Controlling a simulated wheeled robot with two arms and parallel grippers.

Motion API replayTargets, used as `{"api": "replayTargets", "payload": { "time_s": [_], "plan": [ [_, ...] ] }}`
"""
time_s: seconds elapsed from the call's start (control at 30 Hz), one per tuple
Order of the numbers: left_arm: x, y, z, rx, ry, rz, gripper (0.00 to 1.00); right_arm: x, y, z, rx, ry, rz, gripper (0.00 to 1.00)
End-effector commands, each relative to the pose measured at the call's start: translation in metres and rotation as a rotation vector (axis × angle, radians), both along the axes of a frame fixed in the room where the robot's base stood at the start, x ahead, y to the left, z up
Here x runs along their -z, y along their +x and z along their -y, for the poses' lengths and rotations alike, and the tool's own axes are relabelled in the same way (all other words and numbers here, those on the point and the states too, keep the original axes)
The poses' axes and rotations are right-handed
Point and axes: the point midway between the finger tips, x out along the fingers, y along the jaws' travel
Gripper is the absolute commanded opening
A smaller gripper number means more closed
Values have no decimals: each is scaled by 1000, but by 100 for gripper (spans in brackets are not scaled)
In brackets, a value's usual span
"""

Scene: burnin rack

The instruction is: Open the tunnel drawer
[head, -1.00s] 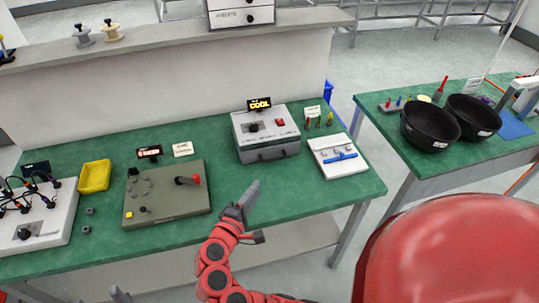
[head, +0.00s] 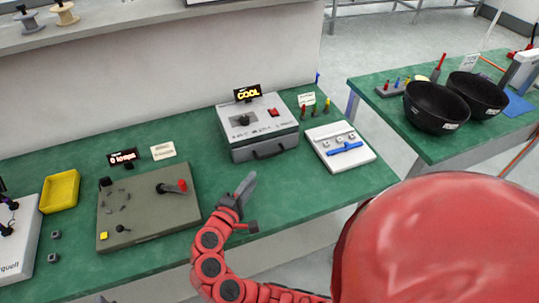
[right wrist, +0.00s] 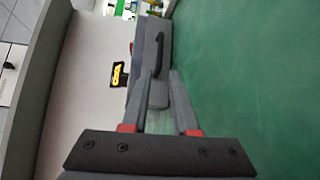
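The tunnel is a grey box (head: 230,142) with a red switch and a "COOL" display (head: 247,92), on the green bench. Its drawer front carries a dark handle (head: 270,150) and looks shut. My right gripper (head: 247,182) is over the bench in front of the box, apart from the handle. In the right wrist view the gripper's fingers (right wrist: 161,78) are spread with nothing between them, and the dark handle (right wrist: 158,55) lies ahead of them. A small grey tip at the bottom edge of the head view may be my left gripper (head: 101,299); its fingers cannot be made out.
A white tray with a blue bar (head: 344,148) lies right of the box. A grey panel with a red lever (head: 150,205) and a yellow bin (head: 60,190) are to the left. Black bowls (head: 436,106) stand on another bench. Bare green bench lies before the box.

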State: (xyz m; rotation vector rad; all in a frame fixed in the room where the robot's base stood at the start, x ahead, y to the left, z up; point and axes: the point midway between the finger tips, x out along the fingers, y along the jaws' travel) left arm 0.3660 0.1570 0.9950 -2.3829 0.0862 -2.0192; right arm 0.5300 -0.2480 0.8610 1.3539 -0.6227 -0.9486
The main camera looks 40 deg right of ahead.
Motion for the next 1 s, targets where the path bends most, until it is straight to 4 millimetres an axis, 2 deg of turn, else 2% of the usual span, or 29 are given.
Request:
{"api": "replayTargets", "payload": {
  "time_s": [0.03, 0.3, 0.5, 0.7, 1.0],
  "plan": [
    [-4, 0, 0, 0, 0, 0, 57, 0, 4, 12, 9, 1, -1, 27],
    [-13, 0, 0, 0, 0, 0, 57, 9, 36, 67, 10, -1, -2, 27],
    [-19, 0, 0, 0, 0, 0, 57, 15, 58, 98, 4, 0, -1, 27],
    [-21, 0, 0, 0, 0, 0, 57, 19, 68, 114, 1, 0, 0, 27],
    [-21, 0, 0, 0, 0, 0, 57, 20, 70, 116, -1, 0, 0, 27]
  ]
}}
